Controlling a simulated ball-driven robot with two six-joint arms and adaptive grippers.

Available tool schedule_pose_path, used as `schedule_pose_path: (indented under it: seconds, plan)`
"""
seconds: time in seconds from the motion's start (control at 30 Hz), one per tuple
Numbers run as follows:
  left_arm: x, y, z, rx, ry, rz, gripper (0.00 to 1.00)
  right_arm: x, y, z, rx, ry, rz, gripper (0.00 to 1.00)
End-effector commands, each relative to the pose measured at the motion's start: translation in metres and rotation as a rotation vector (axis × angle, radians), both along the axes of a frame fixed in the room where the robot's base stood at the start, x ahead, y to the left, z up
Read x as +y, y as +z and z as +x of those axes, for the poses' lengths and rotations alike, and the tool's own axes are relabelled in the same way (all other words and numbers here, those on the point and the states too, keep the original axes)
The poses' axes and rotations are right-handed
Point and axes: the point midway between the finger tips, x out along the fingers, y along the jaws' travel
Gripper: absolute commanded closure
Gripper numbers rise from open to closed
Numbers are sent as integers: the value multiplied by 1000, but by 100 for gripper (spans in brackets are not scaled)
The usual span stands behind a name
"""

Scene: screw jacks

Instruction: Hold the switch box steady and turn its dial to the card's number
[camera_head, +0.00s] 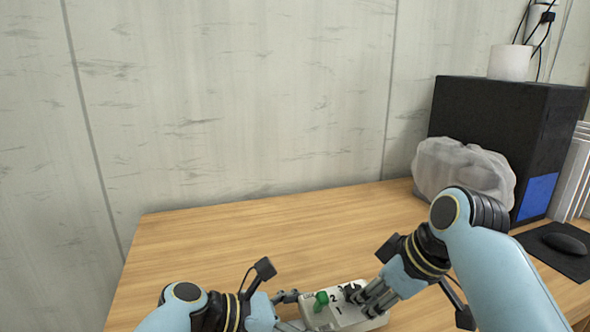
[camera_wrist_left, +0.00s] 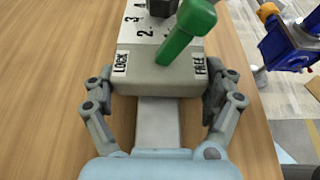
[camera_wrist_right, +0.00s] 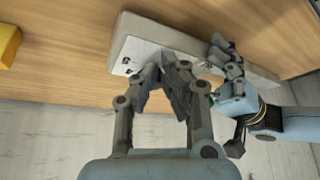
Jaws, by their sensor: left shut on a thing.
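The switch box (camera_head: 340,318) is a pale, long box at the front of the table, with printed numbers on top. Its green lever (camera_head: 321,300) leans towards the FREE label in the left wrist view (camera_wrist_left: 186,32); the LOCK label is on the other side. My left gripper (camera_wrist_left: 160,98) is shut on the lever end of the box, a finger on each side. A dark knob, apparently the dial (camera_wrist_left: 162,5), shows at the top edge there. My right gripper (camera_wrist_right: 165,68) is over the numbered face, its fingers close together. They hide the dial in the right wrist view. I see no number card.
The wooden table (camera_head: 220,245) is clear behind the box. A bagged object (camera_head: 463,172), a black cabinet (camera_head: 500,130) and a mouse (camera_head: 564,243) are at the right. A yellow thing (camera_wrist_right: 8,45) shows in the right wrist view. A blue device (camera_wrist_left: 292,45) shows in the left wrist view.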

Motion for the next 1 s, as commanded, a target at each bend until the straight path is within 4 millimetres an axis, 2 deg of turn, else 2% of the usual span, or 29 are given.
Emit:
schedule_pose_path:
  seconds: [0.4,0.57,0.83,1.0]
  plan:
    - [0,0,0,1,2,0,72,-1,52,2,-8,-1,0,100]
    - [1,0,0,0,2,1,72,-1,60,2,-6,-2,-2,100]
    - [1,0,1,-1,4,3,72,-2,61,2,-6,-2,-4,100]
    - [1,0,1,-1,4,3,72,-19,70,13,-6,-2,-7,100]
